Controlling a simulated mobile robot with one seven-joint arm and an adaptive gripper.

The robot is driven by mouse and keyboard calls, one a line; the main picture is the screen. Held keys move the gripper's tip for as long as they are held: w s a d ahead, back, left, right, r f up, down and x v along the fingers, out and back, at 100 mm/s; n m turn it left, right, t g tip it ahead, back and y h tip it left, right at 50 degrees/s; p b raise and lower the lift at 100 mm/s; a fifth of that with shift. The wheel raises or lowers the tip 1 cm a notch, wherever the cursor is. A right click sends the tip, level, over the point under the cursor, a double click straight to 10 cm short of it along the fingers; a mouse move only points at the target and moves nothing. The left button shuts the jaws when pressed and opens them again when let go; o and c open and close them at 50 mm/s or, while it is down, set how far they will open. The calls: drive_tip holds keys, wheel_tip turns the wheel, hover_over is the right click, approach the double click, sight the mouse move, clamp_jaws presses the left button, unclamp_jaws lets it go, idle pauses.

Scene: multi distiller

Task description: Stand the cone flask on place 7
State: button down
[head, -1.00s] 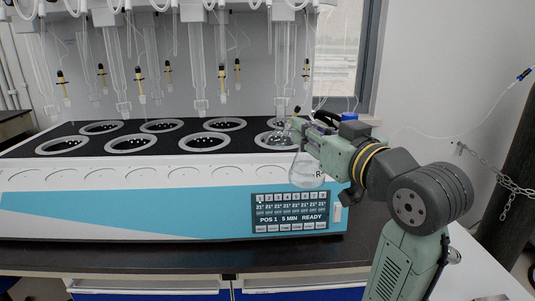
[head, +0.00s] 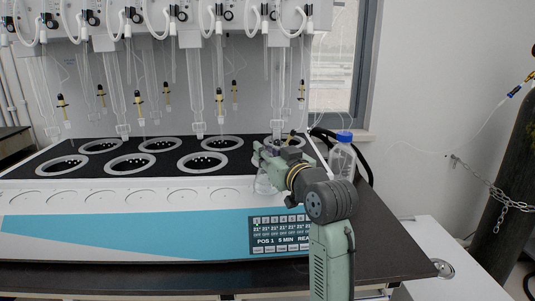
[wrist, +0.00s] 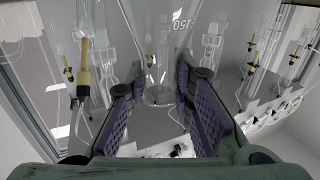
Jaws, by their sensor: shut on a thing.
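The clear cone flask (head: 262,185) is held at the right end of the distiller, low in front of the heating places. In the wrist view the flask (wrist: 163,62) shows with upside-down white marks between the purple finger pads. My gripper (head: 268,152) is shut on it; the fingers also show in the wrist view (wrist: 160,92). The distiller's places are round grey rings in two rows, including a front one (head: 204,174) left of my gripper and a back one (head: 218,136). My gripper and arm hide the rightmost rings. No place number is readable on the rings.
Glass tubes (head: 195,95) with yellow-black fittings hang over the rings. A blue-capped clear bottle (head: 342,158) stands right of my arm. The control panel (head: 280,237) is on the blue front. The dark bench's front edge (head: 200,272) is clear.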

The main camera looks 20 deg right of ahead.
drive_tip(key=shift+f, duration=0.55)
drive_tip(key=shift+f, duration=0.2)
drive_tip(key=c, duration=1.4)
unclamp_jaws()
